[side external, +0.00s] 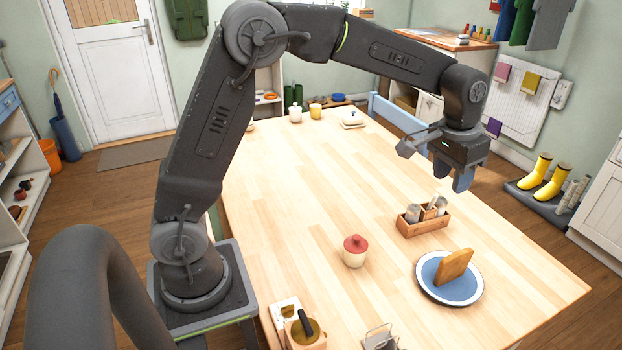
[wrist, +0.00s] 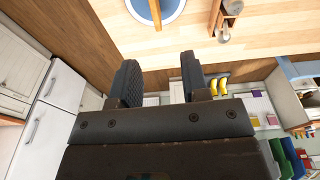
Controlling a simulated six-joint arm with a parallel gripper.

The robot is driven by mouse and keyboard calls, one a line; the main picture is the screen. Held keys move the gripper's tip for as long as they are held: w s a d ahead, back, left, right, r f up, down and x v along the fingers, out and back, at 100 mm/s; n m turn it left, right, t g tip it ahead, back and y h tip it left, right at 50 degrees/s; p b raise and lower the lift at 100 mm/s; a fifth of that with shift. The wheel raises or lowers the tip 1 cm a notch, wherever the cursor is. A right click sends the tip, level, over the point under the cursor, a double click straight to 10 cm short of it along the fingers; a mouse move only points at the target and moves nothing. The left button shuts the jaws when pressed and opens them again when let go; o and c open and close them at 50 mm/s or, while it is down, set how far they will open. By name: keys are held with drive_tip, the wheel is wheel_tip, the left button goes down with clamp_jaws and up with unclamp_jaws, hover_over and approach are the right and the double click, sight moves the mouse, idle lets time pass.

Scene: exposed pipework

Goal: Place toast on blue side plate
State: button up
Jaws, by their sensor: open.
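A slice of toast (side external: 454,266) stands tilted on edge on the blue plate (side external: 436,288), which has a white rim and lies near the table's right front edge. In the wrist view the toast (wrist: 157,14) shows as a narrow brown strip on the plate (wrist: 174,13), both cut off by the top edge. My gripper (side external: 463,182) is raised above the table, behind the plate in the side view, and is apart from the toast. In the wrist view its two fingers (wrist: 160,85) are spread with nothing between them.
A wooden caddy (side external: 423,226) with shakers stands behind the plate. A metal rack (side external: 380,338) and a box with a dark-handled item (side external: 304,330) are at the front edge.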

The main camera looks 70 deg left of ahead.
drive_tip(key=s+a+r+t, duration=0.1)
drive_tip(key=s+r+t, duration=0.1)
drive_tip(key=s, duration=1.1)
drive_tip(key=s+a+r+t, duration=0.2)
drive_tip(key=s, duration=1.2)
drive_tip(key=shift+s+a, duration=0.2)
drive_tip(key=shift+s, duration=0.1)
